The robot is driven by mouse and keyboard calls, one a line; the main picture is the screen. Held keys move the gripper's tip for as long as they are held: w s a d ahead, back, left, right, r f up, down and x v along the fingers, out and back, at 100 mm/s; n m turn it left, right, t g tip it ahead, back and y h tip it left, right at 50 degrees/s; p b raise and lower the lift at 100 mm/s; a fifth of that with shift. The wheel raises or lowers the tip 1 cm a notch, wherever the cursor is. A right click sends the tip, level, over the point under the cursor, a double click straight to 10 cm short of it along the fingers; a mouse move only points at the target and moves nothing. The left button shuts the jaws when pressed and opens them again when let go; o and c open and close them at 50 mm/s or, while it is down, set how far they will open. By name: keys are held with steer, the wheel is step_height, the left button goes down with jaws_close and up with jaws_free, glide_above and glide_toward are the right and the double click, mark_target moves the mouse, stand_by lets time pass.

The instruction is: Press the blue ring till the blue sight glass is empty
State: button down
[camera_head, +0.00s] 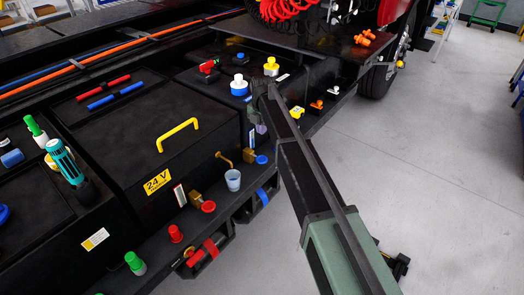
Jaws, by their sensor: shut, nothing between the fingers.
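A blue ring (262,160) sits on the front of a brass fitting (250,156) on the dark side ledge, in the head view. A narrow blue-and-white upright strip (251,138), which looks like the blue sight glass, is just above it; its level is too small to read. My gripper (261,127) is dark, small and partly lost against the black boxes. It hangs at the far end of my arm, above the blue ring and close to the right of the strip. It is shut and empty, and appears apart from the ring.
A pale blue cup (233,181) stands left of the ring. Further left are a red ring (208,206) on a similar fitting and a red-and-white strip (180,195). White-and-blue (239,87) and yellow-and-white (271,67) caps stand behind. Open floor lies right.

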mark_target(262, 159)
step_height(262, 159, down, 14)
steer(key=b, duration=1.4)
steer(key=shift+f, duration=0.1)
